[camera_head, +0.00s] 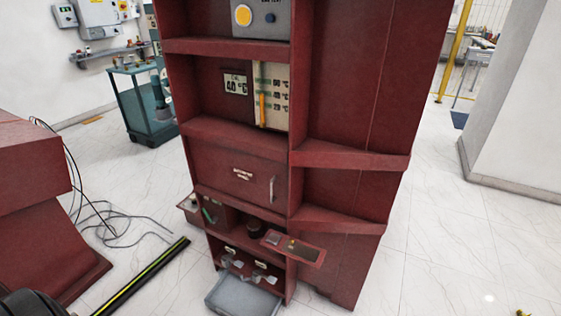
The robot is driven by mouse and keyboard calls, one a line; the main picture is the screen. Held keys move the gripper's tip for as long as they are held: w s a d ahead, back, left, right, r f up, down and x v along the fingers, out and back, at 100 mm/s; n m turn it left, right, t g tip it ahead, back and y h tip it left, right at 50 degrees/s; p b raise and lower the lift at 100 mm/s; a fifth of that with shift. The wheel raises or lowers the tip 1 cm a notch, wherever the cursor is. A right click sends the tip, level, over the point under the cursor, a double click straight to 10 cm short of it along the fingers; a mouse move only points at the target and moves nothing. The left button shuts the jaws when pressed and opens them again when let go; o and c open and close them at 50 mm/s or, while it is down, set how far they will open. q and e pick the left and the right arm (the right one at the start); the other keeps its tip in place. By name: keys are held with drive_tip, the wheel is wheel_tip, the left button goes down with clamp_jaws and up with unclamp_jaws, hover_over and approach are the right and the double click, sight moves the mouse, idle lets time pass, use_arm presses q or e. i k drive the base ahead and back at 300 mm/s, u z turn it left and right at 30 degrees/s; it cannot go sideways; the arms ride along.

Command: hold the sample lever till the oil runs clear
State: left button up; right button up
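A tall red cabinet (345,160) stands in the middle of the camera_head view. In its low open bay are small grey-white fittings (258,276) with pale labels above them; one of these may be the sample lever, but they are too small to tell. A grey tray (238,300) sits below them at the cabinet's foot. I cannot make out any oil or its colour. A dark rounded part shows at the bottom left corner, possibly of my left arm. Neither of my grippers can be made out.
A small red shelf (294,248) with a yellow item juts out from the cabinet's front. A black and yellow strip (145,278) and loose cables (110,225) lie on the floor at left, near a red block (40,215). A teal cart (140,100) stands behind.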

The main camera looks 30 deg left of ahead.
sight(271, 279)
drive_tip(key=u, duration=1.25)
